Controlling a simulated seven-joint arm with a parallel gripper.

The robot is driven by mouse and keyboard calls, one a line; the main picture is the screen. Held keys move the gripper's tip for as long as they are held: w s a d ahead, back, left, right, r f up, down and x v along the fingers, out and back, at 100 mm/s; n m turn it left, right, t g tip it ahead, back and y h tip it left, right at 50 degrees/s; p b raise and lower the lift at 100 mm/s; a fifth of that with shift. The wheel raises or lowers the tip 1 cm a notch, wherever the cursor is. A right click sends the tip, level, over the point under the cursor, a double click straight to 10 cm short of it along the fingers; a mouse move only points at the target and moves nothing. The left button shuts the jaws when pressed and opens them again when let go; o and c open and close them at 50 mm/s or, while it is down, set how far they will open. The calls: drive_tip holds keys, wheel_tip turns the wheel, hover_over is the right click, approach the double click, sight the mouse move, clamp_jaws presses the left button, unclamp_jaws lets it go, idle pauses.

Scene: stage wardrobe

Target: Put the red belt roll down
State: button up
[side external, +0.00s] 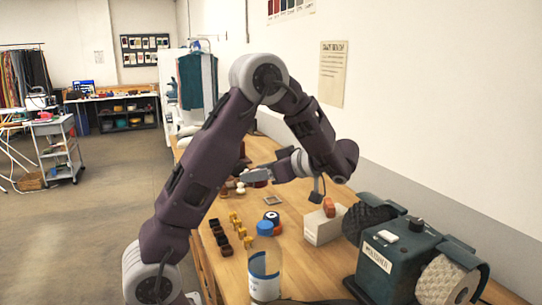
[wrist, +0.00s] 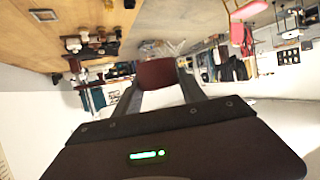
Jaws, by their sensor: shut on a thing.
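My gripper (wrist: 158,86) is shut on the red belt roll (wrist: 157,72), a dark red, rounded piece held between the two fingertips in the wrist view. In the side external view my gripper (side external: 246,176) reaches out to the left over the far part of the wooden table (side external: 290,184). The roll is hard to make out there, among small dark and white items. The wrist view is strongly tilted, with the tabletop (wrist: 75,12) at its upper left. I cannot tell the roll's height above the table.
A dark green machine (side external: 405,262) with rough rollers stands at the table's near right. A white box (side external: 322,228) with an orange-red piece (side external: 328,207) on it is beside it. A blue roll (side external: 265,228), yellow pieces (side external: 240,228) and a clear jar (side external: 264,275) stand along the left.

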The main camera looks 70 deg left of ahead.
wheel_tip(320, 180, down, 25)
drive_tip(key=shift+r, duration=0.1)
idle(0.3)
drive_tip(key=shift+f, duration=0.55)
idle(0.3)
drive_tip(key=o, duration=1.5)
